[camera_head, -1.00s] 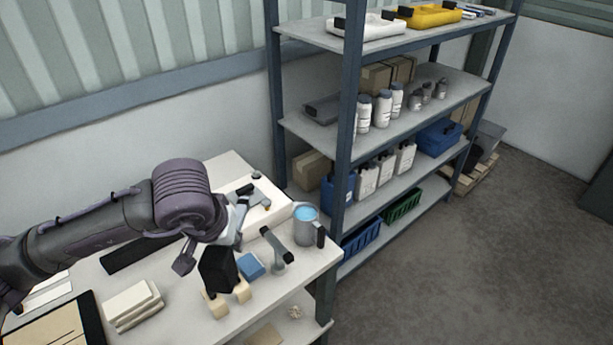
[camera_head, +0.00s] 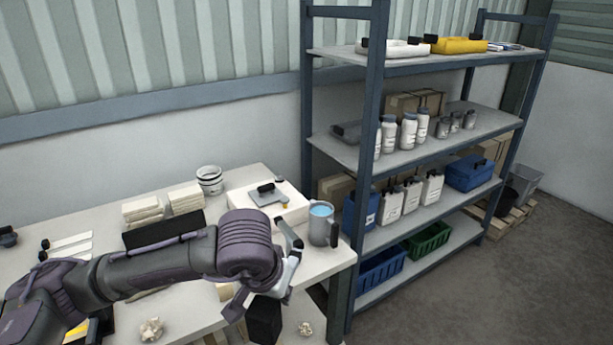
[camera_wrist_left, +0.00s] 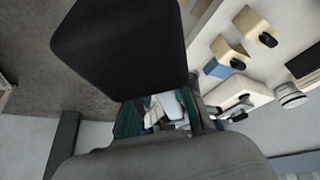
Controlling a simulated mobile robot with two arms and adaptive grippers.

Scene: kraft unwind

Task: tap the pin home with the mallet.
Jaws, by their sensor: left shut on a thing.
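My left gripper (camera_head: 267,287) is shut on the mallet, whose black block-shaped head (camera_head: 265,320) hangs below it at the table's front edge. In the left wrist view the mallet head (camera_wrist_left: 125,42) fills the upper left, and the gripper (camera_wrist_left: 165,110) shows below it; the handle is mostly hidden. A grey plate with a black grip and a small orange part (camera_head: 267,194) lies on a white board (camera_head: 297,208) behind the gripper. I cannot make out the pin for certain. My right gripper is not in view.
A grey mug with blue contents (camera_head: 321,226) stands at the table's right corner. Wooden blocks (camera_wrist_left: 229,50) and a blue block (camera_wrist_left: 215,69) show in the left wrist view. A loaded shelf (camera_head: 430,150) stands right of the table. Open floor (camera_head: 480,290) lies at the lower right.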

